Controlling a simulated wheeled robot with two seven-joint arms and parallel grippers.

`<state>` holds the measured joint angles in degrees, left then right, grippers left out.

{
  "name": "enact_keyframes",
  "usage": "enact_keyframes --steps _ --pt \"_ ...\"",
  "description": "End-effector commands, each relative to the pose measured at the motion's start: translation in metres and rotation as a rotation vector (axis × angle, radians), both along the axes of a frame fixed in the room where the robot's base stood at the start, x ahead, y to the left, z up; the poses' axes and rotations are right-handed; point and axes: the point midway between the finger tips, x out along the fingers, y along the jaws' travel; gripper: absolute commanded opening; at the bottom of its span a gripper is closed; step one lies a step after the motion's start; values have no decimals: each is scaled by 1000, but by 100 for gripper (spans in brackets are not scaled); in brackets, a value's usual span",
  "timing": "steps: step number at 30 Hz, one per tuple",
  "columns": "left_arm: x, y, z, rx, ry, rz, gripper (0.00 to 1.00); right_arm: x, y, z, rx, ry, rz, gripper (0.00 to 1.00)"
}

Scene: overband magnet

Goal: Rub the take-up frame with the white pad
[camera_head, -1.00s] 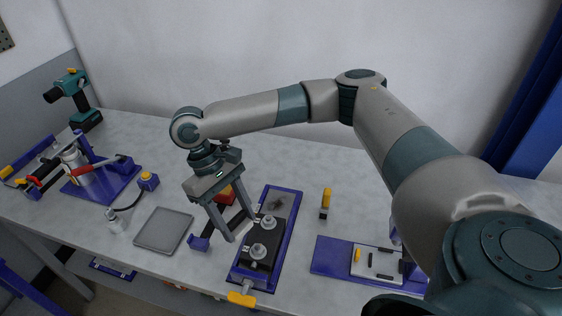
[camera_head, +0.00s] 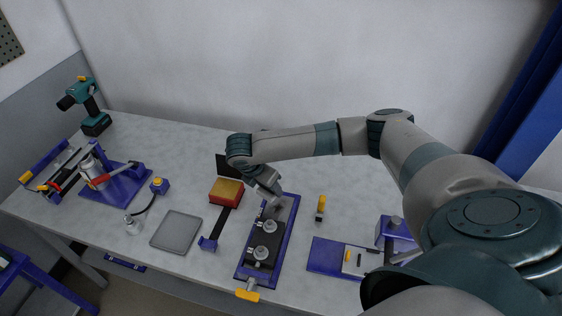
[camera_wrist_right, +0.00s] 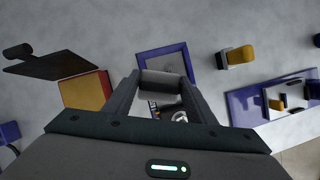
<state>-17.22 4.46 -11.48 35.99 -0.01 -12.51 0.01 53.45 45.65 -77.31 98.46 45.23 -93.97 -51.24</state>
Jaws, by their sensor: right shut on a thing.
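The take-up frame (camera_head: 286,241) is a long blue-purple tray with a black block and two round metal fittings, lying on the table in the head view. Its far end shows in the right wrist view (camera_wrist_right: 188,62). My right gripper (camera_head: 272,198) is over the frame's far end, fingers pointing down. In the wrist view it is shut on the white pad (camera_wrist_right: 161,84), which looks greyish and spans between the fingertips. Whether the pad touches the frame cannot be told. The arm hides part of the frame's far end. My left gripper is not in view.
A grey tray (camera_head: 176,232) lies further left. A yellow-handled tool (camera_head: 320,208) stands to the right, near a blue plate (camera_head: 325,256).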

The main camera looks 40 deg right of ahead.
Motion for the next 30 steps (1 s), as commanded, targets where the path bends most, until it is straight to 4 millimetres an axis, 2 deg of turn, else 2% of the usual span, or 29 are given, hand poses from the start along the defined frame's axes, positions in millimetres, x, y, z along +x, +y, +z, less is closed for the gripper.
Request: enact_keyframes --steps 1,4,10,25,30 --pt "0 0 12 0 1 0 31 -1 -12 5 -1 3 62 32" --pt "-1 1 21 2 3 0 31 1 -30 5 -2 2 186 32" --pt "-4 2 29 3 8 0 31 3 -50 5 0 3 345 32" --pt "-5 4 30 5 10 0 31 4 -54 3 1 3 386 32" --pt "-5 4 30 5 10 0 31 1 -50 -5 1 2 387 32"
